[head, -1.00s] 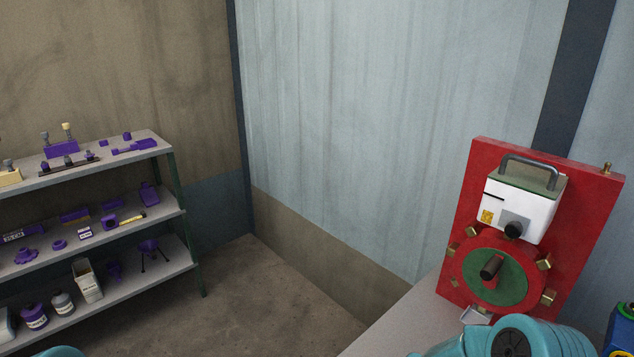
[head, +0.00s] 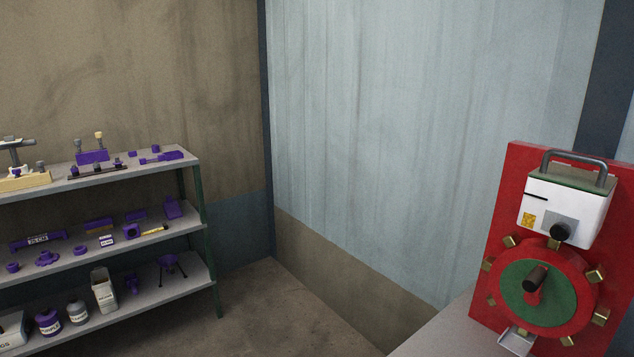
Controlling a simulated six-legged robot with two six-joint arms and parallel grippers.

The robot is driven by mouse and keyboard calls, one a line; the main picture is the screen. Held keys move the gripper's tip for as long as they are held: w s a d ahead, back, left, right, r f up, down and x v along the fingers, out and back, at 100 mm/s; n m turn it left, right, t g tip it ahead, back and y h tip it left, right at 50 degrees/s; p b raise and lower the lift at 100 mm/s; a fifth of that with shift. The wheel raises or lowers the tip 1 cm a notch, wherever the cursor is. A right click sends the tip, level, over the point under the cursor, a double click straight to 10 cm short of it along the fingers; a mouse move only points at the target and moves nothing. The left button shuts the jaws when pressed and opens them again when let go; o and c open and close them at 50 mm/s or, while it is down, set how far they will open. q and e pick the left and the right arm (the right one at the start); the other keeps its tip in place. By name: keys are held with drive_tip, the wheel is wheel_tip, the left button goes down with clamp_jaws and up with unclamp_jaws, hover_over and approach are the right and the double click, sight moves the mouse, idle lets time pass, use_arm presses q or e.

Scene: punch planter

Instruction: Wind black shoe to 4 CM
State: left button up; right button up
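A red machine board (head: 512,190) stands upright at the right on a grey bench. It bears a white box (head: 565,212) with a handle on top and a black knob (head: 561,233) on its front. Below is a red wheel (head: 583,312) with a green centre, a dark crank handle (head: 535,279) and brass blocks around its rim. I cannot make out a black shoe or a 4 CM mark for certain. Neither gripper shows in the head view.
A grey metal shelf (head: 115,173) at the left holds purple parts, several bottles and boxes, and a purple part labelled 25 CM (head: 38,240). Bare floor (head: 275,310) lies between the shelf and the bench (head: 440,335). A pale wall (head: 420,120) closes the back.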

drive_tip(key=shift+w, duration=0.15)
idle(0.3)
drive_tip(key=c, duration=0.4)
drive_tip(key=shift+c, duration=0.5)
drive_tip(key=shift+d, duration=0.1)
